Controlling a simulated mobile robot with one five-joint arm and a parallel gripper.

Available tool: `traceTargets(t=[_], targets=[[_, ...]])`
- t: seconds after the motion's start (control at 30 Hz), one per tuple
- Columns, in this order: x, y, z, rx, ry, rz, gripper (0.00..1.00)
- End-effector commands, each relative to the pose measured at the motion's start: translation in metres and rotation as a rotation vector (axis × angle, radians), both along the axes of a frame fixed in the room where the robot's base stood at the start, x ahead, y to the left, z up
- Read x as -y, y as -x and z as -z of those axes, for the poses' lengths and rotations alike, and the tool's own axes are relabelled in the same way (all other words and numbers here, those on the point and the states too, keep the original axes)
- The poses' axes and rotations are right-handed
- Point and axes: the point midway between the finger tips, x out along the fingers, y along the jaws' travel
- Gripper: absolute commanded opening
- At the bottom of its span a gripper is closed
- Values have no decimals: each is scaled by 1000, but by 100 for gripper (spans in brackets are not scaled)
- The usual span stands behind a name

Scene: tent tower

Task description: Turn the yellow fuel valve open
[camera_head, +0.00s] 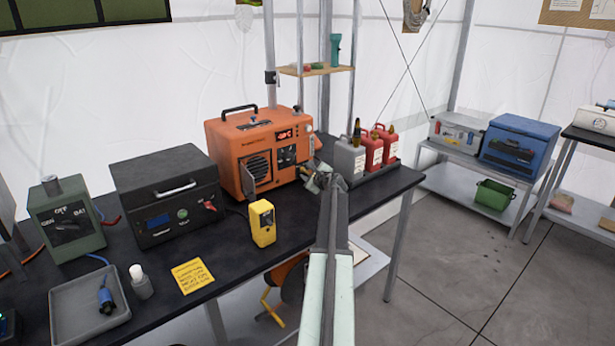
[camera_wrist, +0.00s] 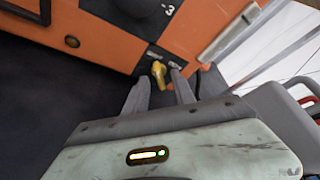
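The yellow fuel valve (camera_wrist: 158,72) is a small lever low on the front of the orange generator (camera_head: 225,137), whose panel also fills the top of the wrist view (camera_wrist: 110,42). My gripper (camera_wrist: 159,78) is open, with a grey finger on each side of the valve in that picture. The valve shows in the gap between the fingertips. I cannot tell whether either finger touches it.
Grey and red fuel cans (camera_head: 374,150) stand in a tray just right of my gripper. A yellow device (camera_head: 263,223) and a black power box (camera_head: 166,197) stand on the black table (camera_head: 225,262) to the left. The floor (camera_head: 460,265) at right is clear.

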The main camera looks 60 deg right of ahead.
Motion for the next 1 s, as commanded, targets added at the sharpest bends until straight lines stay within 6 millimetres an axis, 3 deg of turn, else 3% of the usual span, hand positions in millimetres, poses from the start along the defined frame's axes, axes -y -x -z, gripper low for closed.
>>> traceTargets(t=[0.23,0.37,0.77,1.0], targets=[[2,-3,1,0,0,1,31],[2,-2,1,0,0,1,0],[3,-2,0,14,-44,1,0],[4,-2,-1,63,-190,0,0]])
